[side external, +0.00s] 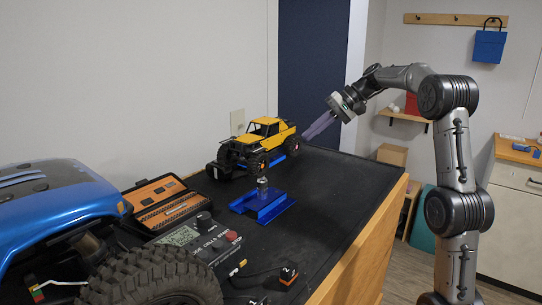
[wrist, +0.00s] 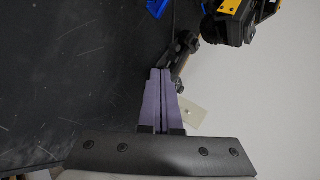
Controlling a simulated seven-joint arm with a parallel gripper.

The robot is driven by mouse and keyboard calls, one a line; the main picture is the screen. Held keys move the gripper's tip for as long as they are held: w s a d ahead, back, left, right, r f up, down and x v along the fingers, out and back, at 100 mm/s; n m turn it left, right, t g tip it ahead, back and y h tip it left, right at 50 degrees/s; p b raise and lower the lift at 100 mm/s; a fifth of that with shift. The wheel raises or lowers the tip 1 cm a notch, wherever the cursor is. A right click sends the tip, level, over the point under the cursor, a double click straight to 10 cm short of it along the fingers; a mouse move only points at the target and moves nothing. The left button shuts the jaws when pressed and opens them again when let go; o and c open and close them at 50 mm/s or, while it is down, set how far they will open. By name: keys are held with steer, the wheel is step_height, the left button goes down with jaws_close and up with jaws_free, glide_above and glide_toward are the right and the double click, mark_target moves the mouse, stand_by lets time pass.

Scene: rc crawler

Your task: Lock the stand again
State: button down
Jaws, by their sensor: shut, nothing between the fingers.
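In the wrist view, part of the crawler (wrist: 232,18) shows at top right and a blue part (wrist: 157,7) is cut off at the top edge. My gripper (side external: 306,138) is shut and empty, its purple fingers just right of the crawler. Its closed fingers (wrist: 160,71) also show in the wrist view. The stand's lock state cannot be told.
A large blue crawler (side external: 50,195) fills the left front. An open orange case (side external: 160,200) and a grey control box (side external: 195,240) lie beside it. The bench top (side external: 335,195) right of the stand is clear. A wall stands behind.

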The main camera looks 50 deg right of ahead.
stand_by(0.3)
steer(key=x, duration=1)
steer(key=shift+f, duration=0.2)
steer(key=w+a, duration=0.2)
steer(key=shift+w+r, duration=0.1)
steer(key=shift+w, duration=0.25)
steer(key=shift+w+a, duration=0.15)
steer(key=shift+w, duration=0.15)
steer(key=shift+w+a+n+g+y, duration=0.35)
steer(key=shift+w+a+n, duration=0.05)
steer(key=shift+w+n, duration=0.2)
steer(key=shift+w+a+n+g+y, duration=0.35)
steer(key=shift+w+a+n, duration=0.05)
steer(key=shift+w+n, duration=0.2)
steer(key=shift+w+a+n+g+y, duration=0.5)
steer(key=shift+w+a+n+g, duration=0.2)
steer(key=shift+w+a+n, duration=0.35)
steer(key=shift+w+a+n+g+y, duration=0.3)
steer(key=shift+a+n+g, duration=0.25)
steer(key=shift+a+n, duration=0.25)
steer(key=shift+w+a+n+g+y, duration=0.2)
steer(key=shift+w+a+n+g, duration=0.3)
steer(key=shift+a+n, duration=0.25)
